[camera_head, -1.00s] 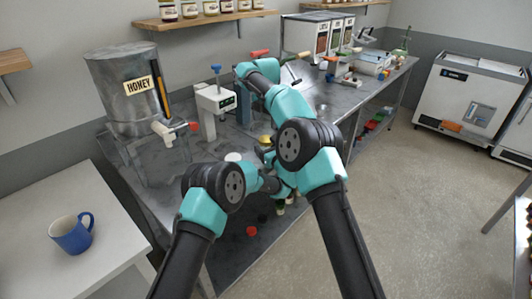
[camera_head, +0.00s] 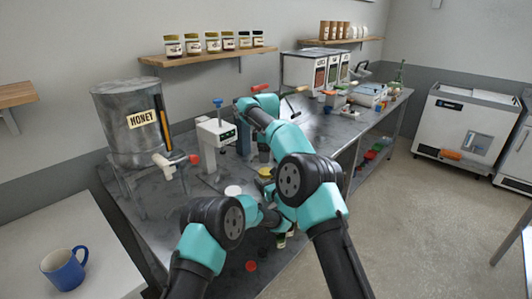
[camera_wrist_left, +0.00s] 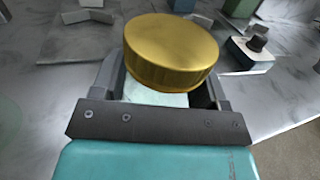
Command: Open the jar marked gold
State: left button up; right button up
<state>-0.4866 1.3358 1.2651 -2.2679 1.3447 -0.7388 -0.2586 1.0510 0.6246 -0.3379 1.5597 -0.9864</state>
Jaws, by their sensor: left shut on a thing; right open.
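A jar with a gold lid (camera_wrist_left: 170,45) fills the upper middle of the left wrist view. Its pale body (camera_wrist_left: 155,97) shows just below the lid. My left gripper (camera_wrist_left: 160,90) is shut on the jar, with its fingers on either side below the lid. In the head view, the gold lid (camera_head: 265,171) shows above the bench, beside my left wrist. The lower jar and left fingertips are mostly hidden by my arms there. My right gripper (camera_head: 246,103) is open, farther back and higher, near the rear of the bench. Any marking on the jar cannot be read.
A metal honey tank (camera_head: 125,105) with a tap stands at the left rear. A white device with a blue top (camera_head: 215,133) stands near my right gripper. A white round thing (camera_head: 233,191) and a red disc (camera_head: 251,266) lie on the metal bench. A blue mug (camera_head: 65,269) stands on the left table.

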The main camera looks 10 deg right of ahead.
jog(key=m, duration=0.5)
jog(key=shift+m, duration=0.3)
jog(key=m, duration=1.9)
jog(key=shift+m, duration=0.3)
jog(key=m, duration=1.3)
